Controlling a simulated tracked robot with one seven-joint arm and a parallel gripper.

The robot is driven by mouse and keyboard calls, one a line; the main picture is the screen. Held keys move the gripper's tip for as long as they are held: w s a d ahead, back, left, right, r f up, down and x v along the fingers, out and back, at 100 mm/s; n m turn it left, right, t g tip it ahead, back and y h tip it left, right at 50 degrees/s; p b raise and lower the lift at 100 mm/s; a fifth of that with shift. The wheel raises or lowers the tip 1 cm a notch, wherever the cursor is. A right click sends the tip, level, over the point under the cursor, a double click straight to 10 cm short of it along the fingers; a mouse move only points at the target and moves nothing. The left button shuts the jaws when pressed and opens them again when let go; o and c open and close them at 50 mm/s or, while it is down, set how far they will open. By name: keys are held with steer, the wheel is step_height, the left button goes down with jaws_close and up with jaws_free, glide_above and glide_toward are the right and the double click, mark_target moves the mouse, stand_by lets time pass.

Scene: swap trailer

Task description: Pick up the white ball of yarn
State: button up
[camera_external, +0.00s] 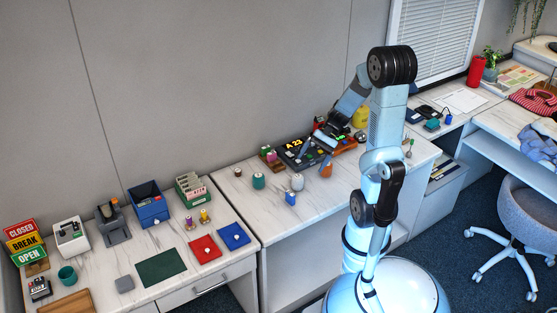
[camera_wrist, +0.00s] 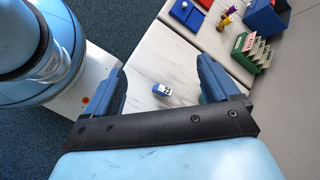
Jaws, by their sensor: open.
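A small whitish round thing, which looks like the white ball of yarn (camera_external: 297,183), sits on the middle marble-topped counter (camera_external: 275,218) in the external view.
A teal round item (camera_external: 258,181), an orange item (camera_external: 326,170) and a small blue item (camera_external: 290,198) stand close around the whitish ball. A dark control panel (camera_external: 303,153) is behind. The counter's front strip is clear. Blue and red trays (camera_external: 234,236) lie leftward.

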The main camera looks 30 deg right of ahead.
steer(key=w+d+f+m+t+y, duration=0.3)
steer(key=w+d+f+m+t, duration=0.15)
steer(key=f+m, duration=0.3)
steer(key=w+d+f+m+t+y, duration=0.3)
steer(key=w+f+m+t, duration=0.3)
steer(key=m, duration=0.2)
glide_toward(293, 178)
steer(key=shift+w+a+f, duration=0.8)
steer(key=shift+w+f, duration=0.15)
steer(key=shift+f, duration=0.05)
steer(key=shift+w+a+r, duration=0.1)
steer(key=shift+w+a, duration=0.2)
steer(key=shift+a, duration=0.25)
steer(key=shift+x, duration=3.15)
steer(key=shift+w+r, duration=0.1)
steer(key=c, duration=1.1)
steer(key=shift+o, duration=0.2)
steer(key=shift+d+r, duration=0.1)
steer(key=shift+r, duration=0.05)
